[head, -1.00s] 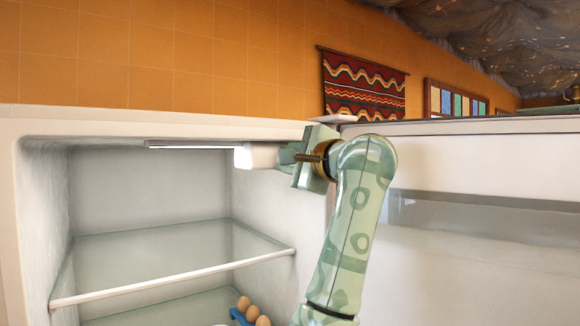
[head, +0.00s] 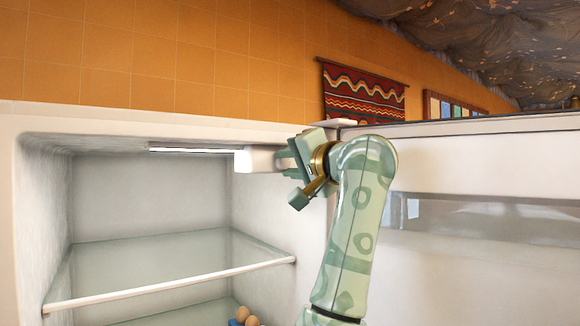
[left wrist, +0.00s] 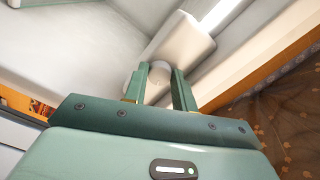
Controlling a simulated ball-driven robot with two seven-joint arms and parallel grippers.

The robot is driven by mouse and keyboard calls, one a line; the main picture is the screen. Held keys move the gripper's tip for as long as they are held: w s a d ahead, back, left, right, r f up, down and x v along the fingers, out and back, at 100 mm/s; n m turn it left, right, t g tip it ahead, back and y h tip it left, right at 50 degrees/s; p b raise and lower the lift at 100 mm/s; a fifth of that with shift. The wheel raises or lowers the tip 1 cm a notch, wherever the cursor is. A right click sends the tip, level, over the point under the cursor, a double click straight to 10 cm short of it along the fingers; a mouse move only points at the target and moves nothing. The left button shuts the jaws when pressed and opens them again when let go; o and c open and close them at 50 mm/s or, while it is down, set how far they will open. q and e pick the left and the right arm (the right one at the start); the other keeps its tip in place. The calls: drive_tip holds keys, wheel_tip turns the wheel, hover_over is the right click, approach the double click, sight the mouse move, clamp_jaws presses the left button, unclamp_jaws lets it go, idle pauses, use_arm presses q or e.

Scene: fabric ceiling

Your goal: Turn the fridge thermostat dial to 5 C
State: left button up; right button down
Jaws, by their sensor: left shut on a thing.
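The thermostat housing (head: 255,159) is a white box under the fridge's ceiling, at the right end of a lamp strip. It also shows in the left wrist view (left wrist: 182,42). The round white dial (left wrist: 160,74) is on the housing's near end; in the head view the fingers hide it. My left gripper (head: 284,157) reaches into the fridge's upper right. In the left wrist view its two green fingers (left wrist: 158,80) are shut on the dial, one on each side. I cannot read any mark or number on the dial. My right gripper is out of view.
The lamp strip (head: 192,149) runs left from the housing. A glass shelf (head: 160,270) with a white front edge lies below, and eggs (head: 246,315) sit lower down. The open fridge door (head: 480,160) stands to the right. Space above the shelf is free.

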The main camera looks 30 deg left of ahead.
use_arm(q)
drive_tip(key=shift+w+f+n, duration=0.1)
drive_tip(key=shift+f+n, duration=0.15)
drive_tip(key=shift+n, duration=0.05)
idle(0.4)
drive_tip(key=o, duration=1)
drive_tip(key=shift+r, duration=0.1)
drive_tip(key=shift+r, duration=0.1)
